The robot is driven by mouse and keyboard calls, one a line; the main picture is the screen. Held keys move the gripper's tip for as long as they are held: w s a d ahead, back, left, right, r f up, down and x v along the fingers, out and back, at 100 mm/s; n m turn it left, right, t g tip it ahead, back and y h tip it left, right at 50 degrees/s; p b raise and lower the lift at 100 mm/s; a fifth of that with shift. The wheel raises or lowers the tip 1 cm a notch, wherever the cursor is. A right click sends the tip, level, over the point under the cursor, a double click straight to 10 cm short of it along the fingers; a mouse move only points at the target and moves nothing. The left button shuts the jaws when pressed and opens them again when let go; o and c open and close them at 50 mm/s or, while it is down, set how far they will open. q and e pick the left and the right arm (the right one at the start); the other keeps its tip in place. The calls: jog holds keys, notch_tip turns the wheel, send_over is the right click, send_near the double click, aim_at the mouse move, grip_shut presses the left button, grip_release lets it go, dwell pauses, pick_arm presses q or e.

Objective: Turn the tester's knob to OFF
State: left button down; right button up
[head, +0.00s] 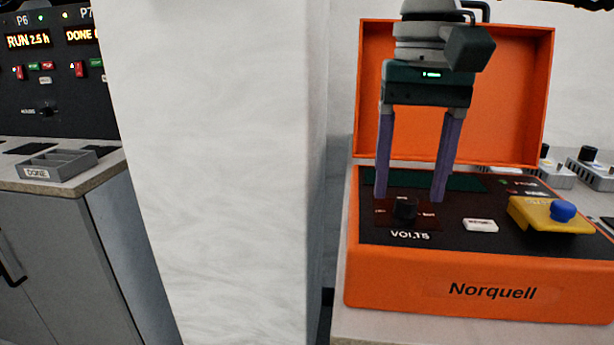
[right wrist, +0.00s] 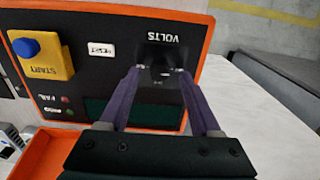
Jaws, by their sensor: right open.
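The knob's pointer and setting are too small to read. My left gripper is not in view.
The open lid (head: 535,100) rises behind my gripper. A white pillar (head: 220,170) stands left of the tester. Grey devices (head: 590,172) stand behind at right.

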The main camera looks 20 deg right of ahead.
aim_at(406, 199)
notch_tip(406, 199, up, 8)
jog(key=p, duration=0.1)
jog(key=shift+r, duration=0.25)
jog(key=shift+a, duration=0.1)
